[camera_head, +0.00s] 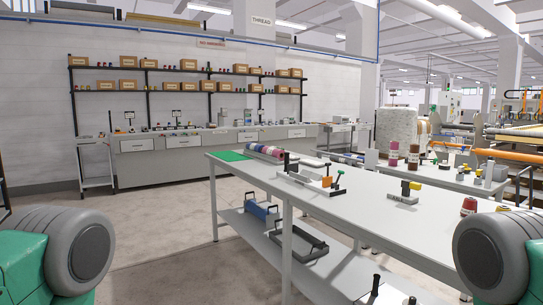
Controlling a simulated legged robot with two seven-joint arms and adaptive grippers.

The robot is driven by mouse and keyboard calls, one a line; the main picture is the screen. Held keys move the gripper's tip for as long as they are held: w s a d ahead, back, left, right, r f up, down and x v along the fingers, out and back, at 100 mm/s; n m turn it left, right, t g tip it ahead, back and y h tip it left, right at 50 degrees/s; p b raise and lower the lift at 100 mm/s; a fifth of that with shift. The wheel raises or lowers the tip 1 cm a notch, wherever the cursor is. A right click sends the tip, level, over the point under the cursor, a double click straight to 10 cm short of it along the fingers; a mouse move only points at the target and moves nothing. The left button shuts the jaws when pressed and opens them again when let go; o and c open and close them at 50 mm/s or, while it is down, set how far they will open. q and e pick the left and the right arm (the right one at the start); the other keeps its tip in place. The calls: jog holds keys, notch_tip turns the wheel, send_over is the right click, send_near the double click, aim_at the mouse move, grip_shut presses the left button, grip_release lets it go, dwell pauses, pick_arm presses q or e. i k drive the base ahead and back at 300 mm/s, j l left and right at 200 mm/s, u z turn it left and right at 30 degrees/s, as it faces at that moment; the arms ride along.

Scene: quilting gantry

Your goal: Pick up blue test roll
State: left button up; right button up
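Neither gripper is in view. Only rounded grey and green parts of my own arms show at the bottom left and bottom right corners.
The white long table (345,190) stands ahead to the right, with a green mat (231,156), several small rolls (264,150) and tools on top. A dark tray (298,243) shares the lower shelf (250,229). Open floor (165,240) lies left of the table.

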aim_at(256, 148)
jog(key=u, duration=0.45)
jog(key=i+j+u, duration=0.15)
jog(key=i+u, duration=0.15)
jog(key=i, duration=0.2)
jog(key=i+u, duration=0.3)
jog(key=i, duration=2.15)
jog(key=i+j, duration=0.1)
jog(key=i, duration=3.95)
jog(key=i+z, duration=0.1)
jog(key=z, duration=0.35)
jog(key=i+z, duration=0.1)
jog(key=z, duration=0.85)
jog(key=i+j+z, duration=0.15)
jog(key=z, duration=0.35)
